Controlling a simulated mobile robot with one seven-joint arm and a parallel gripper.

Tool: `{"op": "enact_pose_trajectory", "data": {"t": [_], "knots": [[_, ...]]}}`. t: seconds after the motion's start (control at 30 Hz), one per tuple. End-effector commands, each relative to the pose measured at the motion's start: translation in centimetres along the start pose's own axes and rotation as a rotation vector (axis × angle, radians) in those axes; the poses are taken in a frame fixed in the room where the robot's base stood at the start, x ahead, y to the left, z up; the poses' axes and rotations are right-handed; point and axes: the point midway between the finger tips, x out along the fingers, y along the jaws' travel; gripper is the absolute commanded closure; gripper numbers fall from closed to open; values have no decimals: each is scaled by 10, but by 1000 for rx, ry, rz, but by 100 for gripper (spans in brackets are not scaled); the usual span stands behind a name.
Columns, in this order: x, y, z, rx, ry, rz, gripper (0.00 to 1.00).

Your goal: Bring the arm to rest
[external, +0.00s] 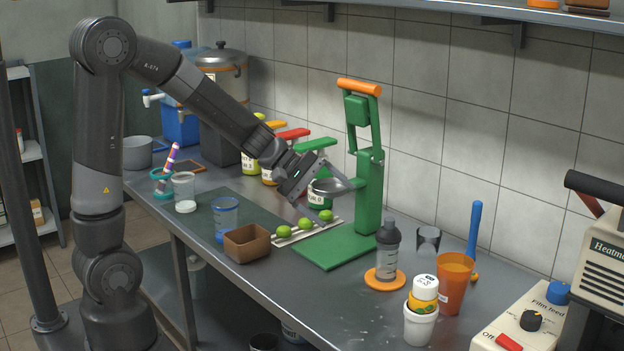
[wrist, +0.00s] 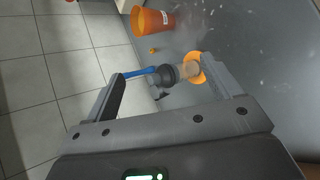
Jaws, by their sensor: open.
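My gripper (external: 308,188) is above the steel counter, in front of the green press (external: 368,190) with its orange handle. In the wrist view my gripper (wrist: 162,72) has its fingers spread apart with nothing held between them. The shaker bottle (wrist: 190,70) shows beyond the fingers there; in the external view the shaker bottle (external: 388,245) stands on an orange coaster, apart from the gripper. My arm reaches over the counter from the left, its elbow bent high.
Limes (external: 305,225) lie on a white rack below my gripper, beside a brown box (external: 246,243). An orange cup (external: 453,284), a white cup (external: 420,322) and a blue-handled tool (external: 474,232) stand at right. Lidded jars (external: 316,170) line the wall. A sealer machine occupies the right end.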

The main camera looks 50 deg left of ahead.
Motion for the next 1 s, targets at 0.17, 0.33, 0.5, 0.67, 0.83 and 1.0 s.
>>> {"op": "enact_pose_trajectory", "data": {"t": [0.17,0.33,0.5,0.67,0.83,1.0], "knots": [[-46,-19,40,280,8,-118,17],[-89,-46,64,531,47,-249,17],[-132,-75,75,765,118,-393,17],[-174,-100,76,960,210,-536,17],[-208,-117,74,1098,297,-659,17],[-224,-124,71,1154,341,-718,17]]}}
